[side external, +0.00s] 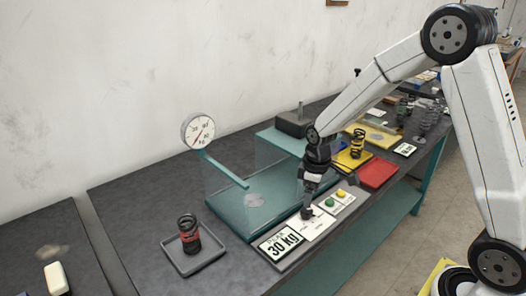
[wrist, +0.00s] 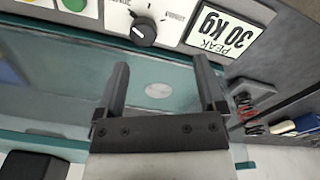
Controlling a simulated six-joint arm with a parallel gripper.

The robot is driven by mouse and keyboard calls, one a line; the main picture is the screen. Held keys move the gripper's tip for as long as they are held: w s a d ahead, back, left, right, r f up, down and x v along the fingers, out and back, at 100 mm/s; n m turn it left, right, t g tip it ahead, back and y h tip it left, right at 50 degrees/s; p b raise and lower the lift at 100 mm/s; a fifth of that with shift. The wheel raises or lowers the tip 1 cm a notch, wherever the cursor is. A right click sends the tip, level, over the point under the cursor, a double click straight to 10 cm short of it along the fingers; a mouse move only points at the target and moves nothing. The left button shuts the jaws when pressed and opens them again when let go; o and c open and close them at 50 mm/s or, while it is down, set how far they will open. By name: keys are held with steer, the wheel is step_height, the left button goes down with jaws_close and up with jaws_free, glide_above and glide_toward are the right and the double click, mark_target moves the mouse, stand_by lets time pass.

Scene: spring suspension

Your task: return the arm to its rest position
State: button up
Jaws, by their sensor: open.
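My gripper (side external: 308,211) points down over the control panel at the front of the press in the side external view. In the wrist view my gripper (wrist: 162,68) has its two fingers wide apart with nothing between them. A black dial knob (wrist: 143,30) shows just beyond the fingers; I cannot tell whether they touch it. The arm is bent over the bench from the right.
The glass-walled press (side external: 228,211) stands beside my gripper, with a gauge (side external: 198,131) above it. The display (side external: 281,243) reads 30 kg. A red-and-black spring (side external: 188,235) stands on a grey tray. A yellow tray and a red tray (side external: 380,172) lie right.

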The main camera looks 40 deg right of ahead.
steer(key=s+a+r+m+t, duration=0.2)
steer(key=s+a, duration=0.4)
steer(key=s, duration=0.6)
steer(key=r+m, duration=0.1)
steer(key=m, duration=0.1)
steer(key=shift+s+r+m, duration=0.15)
steer(key=shift+s+m, duration=0.2)
steer(key=shift+m, duration=0.05)
